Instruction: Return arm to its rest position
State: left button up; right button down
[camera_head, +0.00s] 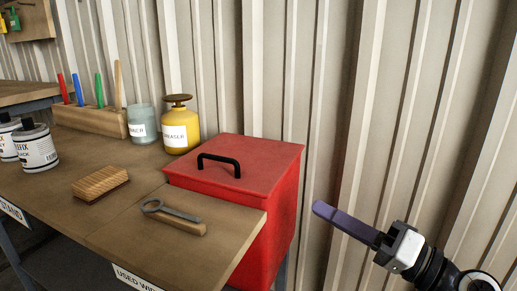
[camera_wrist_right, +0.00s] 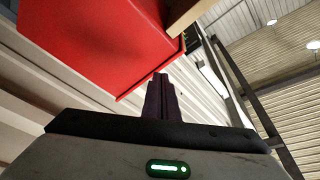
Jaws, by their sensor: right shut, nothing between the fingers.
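My right gripper (camera_head: 318,209) is at the lower right of the head view, to the right of the red box and apart from it. Its purple fingers are shut with nothing between them. In the right wrist view the closed fingers (camera_wrist_right: 160,82) point up the picture, with the red box beyond them to the upper left. The red box (camera_head: 245,165) has a closed lid with a black handle (camera_head: 219,161). My left gripper does not show in either view.
The wooden bench (camera_head: 125,230) holds a brush (camera_head: 100,183), a scraper-like tool (camera_head: 175,216), a yellow can (camera_head: 180,130), a grey jar (camera_head: 141,124) and white tins (camera_head: 36,150). A corrugated wall (camera_head: 400,100) stands behind. Space around my right gripper looks free.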

jog(key=s+a+f+n+g+h, duration=0.25)
jog(key=s+a+f, duration=0.25)
jog(key=s+f, duration=0.45)
jog(key=s+a+f+n+g+h, duration=0.2)
jog(key=s+a+f+h, duration=0.2)
jog(key=s+a+f, duration=0.5)
pick_arm(q)
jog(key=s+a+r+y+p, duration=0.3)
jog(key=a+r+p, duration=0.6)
jog(key=p, duration=2.1)
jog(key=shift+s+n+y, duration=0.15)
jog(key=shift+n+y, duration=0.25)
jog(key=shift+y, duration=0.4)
pick_arm(e)
jog(key=s+d+r+h, duration=0.2)
jog(key=d+r+h, duration=0.2)
jog(key=d, duration=0.8)
notch_tip(320, 180, up, 2)
jog(key=shift+s+d+r+m+g+h, duration=0.2)
jog(key=shift+s+d+m+g+h, duration=0.15)
